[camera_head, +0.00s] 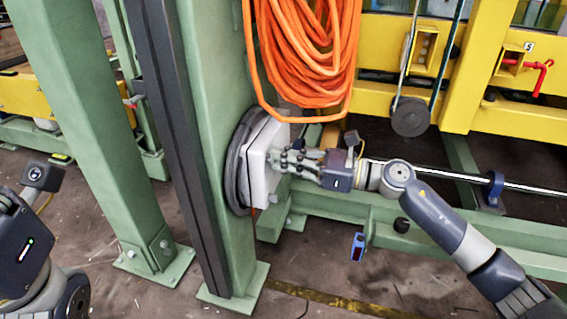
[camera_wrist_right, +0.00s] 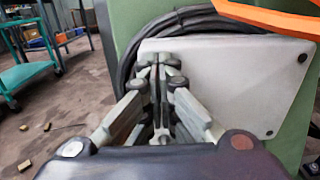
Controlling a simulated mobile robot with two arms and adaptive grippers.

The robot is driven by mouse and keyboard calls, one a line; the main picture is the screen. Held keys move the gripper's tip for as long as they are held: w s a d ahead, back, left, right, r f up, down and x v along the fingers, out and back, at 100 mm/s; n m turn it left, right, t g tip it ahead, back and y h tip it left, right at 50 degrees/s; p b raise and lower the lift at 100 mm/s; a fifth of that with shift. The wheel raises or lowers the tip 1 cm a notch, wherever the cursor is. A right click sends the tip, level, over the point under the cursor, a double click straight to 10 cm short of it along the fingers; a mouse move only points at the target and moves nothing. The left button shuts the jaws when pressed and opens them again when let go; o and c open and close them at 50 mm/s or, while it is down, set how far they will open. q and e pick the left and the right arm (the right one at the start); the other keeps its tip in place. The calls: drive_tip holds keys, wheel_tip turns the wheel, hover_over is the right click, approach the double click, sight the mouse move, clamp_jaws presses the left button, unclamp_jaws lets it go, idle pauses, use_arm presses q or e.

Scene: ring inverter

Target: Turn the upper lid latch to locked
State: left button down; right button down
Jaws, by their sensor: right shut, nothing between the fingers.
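A pale grey box (camera_head: 262,172) is mounted on the side of a green post, with a black cable coil (camera_head: 233,165) looped behind it. My right gripper (camera_head: 276,160) is shut and empty, with its fingertips at the box's lid. In the right wrist view, the closed fingers (camera_wrist_right: 160,62) are in front of the left part of the lid (camera_wrist_right: 235,75), which has dark screws at its corners. I cannot tell whether they touch it. No latch can be made out; the fingers may cover it. Only the housing of my left gripper (camera_head: 22,240) shows at the left edge; its fingers are out of sight.
An orange hose coil (camera_head: 305,55) hangs just above the box. The green post (camera_head: 215,100) stands beside it, with a green beam (camera_head: 340,208) low behind my right arm. Yellow machine frames (camera_head: 480,70) fill the back right. A teal cart (camera_wrist_right: 28,72) stands far left in the wrist view.

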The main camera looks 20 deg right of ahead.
drive_tip(key=shift+s+a+f, duration=0.1)
idle(0.3)
drive_tip(key=c, duration=1.9)
unclamp_jaws()
drive_tip(key=shift+c, duration=0.2)
drive_tip(key=shift+o, duration=1.3)
